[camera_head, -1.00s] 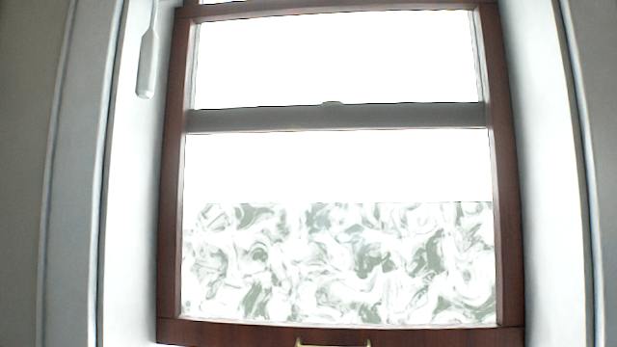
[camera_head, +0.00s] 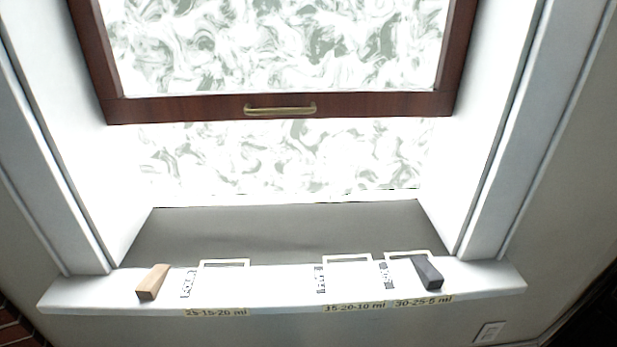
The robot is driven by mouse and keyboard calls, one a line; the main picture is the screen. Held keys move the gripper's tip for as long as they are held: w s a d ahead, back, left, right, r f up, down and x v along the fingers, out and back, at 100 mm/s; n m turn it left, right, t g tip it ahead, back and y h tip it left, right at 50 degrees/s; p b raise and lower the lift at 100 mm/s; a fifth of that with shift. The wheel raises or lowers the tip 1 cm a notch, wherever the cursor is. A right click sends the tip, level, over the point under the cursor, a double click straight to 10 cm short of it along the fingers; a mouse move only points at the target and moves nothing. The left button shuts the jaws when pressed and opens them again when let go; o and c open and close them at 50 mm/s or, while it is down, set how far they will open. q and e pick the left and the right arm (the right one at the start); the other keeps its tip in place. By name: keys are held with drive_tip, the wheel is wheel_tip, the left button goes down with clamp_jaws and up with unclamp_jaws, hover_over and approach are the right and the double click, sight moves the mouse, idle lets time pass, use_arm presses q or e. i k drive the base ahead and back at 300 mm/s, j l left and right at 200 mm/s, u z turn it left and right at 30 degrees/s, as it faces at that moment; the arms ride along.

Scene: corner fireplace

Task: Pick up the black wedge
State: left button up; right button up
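The black wedge (camera_head: 428,273) is a small dark block on the white window sill (camera_head: 275,284), toward its right end. It lies over the right part of a printed outline on the sill, above a label reading about 30-25-5 ml. Neither of my grippers shows in the head view, so nothing is seen near or touching the wedge.
A light wooden wedge (camera_head: 152,282) lies at the sill's left end. Printed outlines and yellow labels mark the sill between them. Above is a window sash (camera_head: 280,106) with a brass handle (camera_head: 280,108), raised over a gap. A wall socket (camera_head: 489,332) is at lower right.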

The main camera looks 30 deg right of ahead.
sight(431, 278)
drive_tip(key=z, duration=0.9)
